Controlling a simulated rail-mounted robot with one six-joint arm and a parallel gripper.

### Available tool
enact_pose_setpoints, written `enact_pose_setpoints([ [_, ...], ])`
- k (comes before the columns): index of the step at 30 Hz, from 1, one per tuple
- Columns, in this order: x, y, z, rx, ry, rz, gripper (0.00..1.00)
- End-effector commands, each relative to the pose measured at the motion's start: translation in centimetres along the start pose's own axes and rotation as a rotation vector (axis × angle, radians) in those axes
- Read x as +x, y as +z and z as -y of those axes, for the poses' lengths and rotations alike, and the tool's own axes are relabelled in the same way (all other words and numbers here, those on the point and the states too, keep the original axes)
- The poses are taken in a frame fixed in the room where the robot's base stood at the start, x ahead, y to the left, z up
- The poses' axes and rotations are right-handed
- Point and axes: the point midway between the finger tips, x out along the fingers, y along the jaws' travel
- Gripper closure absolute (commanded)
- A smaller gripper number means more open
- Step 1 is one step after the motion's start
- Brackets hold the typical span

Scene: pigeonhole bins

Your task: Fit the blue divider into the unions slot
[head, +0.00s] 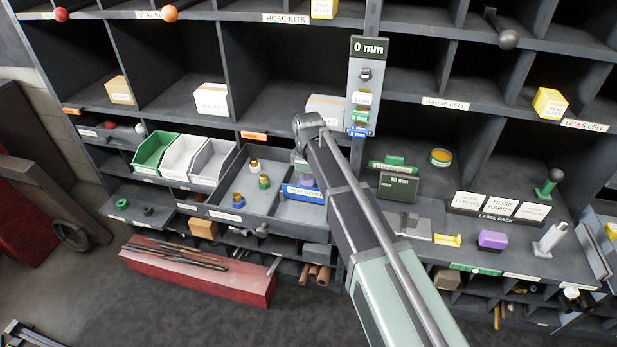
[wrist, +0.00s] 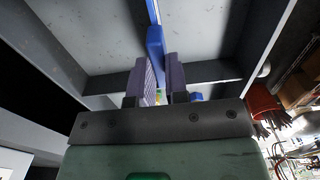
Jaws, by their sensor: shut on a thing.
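In the wrist view the blue divider (wrist: 155,45) stands between the two fingers of my gripper (wrist: 161,78), which is shut on it. It extends beyond the fingertips toward the top of the picture. A blue piece with a white lettered label (head: 304,193) shows beside the arm, at the right part of a grey open tray (head: 228,215). The tray's left part holds several brass fittings (head: 264,181) with coloured bands. I cannot make out the unions slot or whether the divider touches the tray.
Green, white and grey bins (head: 183,156) stand left of the tray. A post with a "0 mm" sign (head: 370,47) rises behind my arm. A red box (head: 200,275) lies below.

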Motion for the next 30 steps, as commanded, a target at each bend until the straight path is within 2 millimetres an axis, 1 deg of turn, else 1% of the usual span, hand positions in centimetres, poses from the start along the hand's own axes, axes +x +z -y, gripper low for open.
enact_pose_setpoints([
  [19, 1.6, 0.0, 0.0, 0.0, 0.0, 0.0, 1.0],
  [20, 1.4, 0.0, 0.0, 0.0, 0.0, 0.0, 0.81],
  [24, 1.4, 0.0, 0.0, 0.0, 0.0, 0.0, 0.6],
  [25, 1.4, 0.0, 0.0, 0.0, 0.0, 0.0, 0.56],
  [30, 1.4, 0.0, 0.0, 0.0, 0.0, 0.0, 0.56],
])
